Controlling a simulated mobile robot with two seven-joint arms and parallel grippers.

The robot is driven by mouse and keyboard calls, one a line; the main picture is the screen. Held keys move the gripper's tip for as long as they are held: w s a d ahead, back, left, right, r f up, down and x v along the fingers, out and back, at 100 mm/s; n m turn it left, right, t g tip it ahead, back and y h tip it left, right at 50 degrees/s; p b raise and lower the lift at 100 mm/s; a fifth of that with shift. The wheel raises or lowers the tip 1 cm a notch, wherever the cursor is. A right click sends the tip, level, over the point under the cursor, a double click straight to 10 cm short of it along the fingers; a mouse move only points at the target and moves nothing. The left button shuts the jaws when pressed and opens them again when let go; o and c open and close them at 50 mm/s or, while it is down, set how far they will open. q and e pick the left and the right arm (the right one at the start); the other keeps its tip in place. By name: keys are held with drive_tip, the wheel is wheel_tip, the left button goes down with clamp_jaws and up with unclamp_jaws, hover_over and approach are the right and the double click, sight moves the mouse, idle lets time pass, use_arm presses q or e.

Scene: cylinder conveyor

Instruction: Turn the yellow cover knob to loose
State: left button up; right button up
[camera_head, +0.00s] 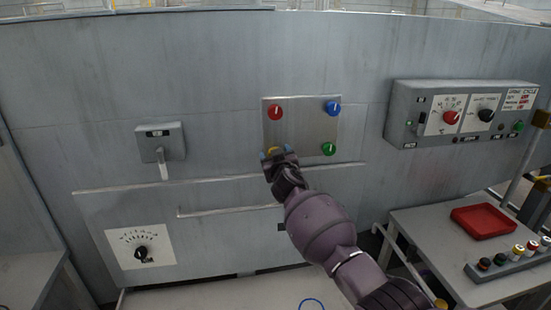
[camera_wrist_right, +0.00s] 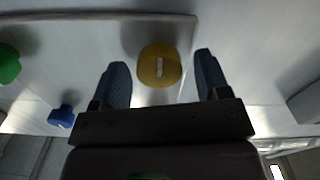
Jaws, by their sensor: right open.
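The yellow cover knob (camera_wrist_right: 160,65) is a round knob with a pale line mark on its face. In the wrist view it sits between the two fingers of my right gripper (camera_wrist_right: 161,85), with a gap on each side. The fingers are open and do not visibly touch it. In the head view my right gripper (camera_head: 277,156) is at the lower left corner of the metal cover plate (camera_head: 300,122), and the yellow knob (camera_head: 273,150) is mostly hidden behind it. My left gripper is not in view.
The plate also carries a red knob (camera_head: 275,112), a blue knob (camera_head: 333,108) and a green knob (camera_head: 329,148). A long handle bar (camera_head: 230,210) runs below. A control box (camera_head: 460,113) is at the right, above a table with a red tray (camera_head: 483,221).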

drive_tip(key=shift+w, duration=0.2)
drive_tip(key=shift+c, duration=0.3)
drive_tip(key=c, duration=0.9)
drive_tip(key=shift+o, duration=0.2)
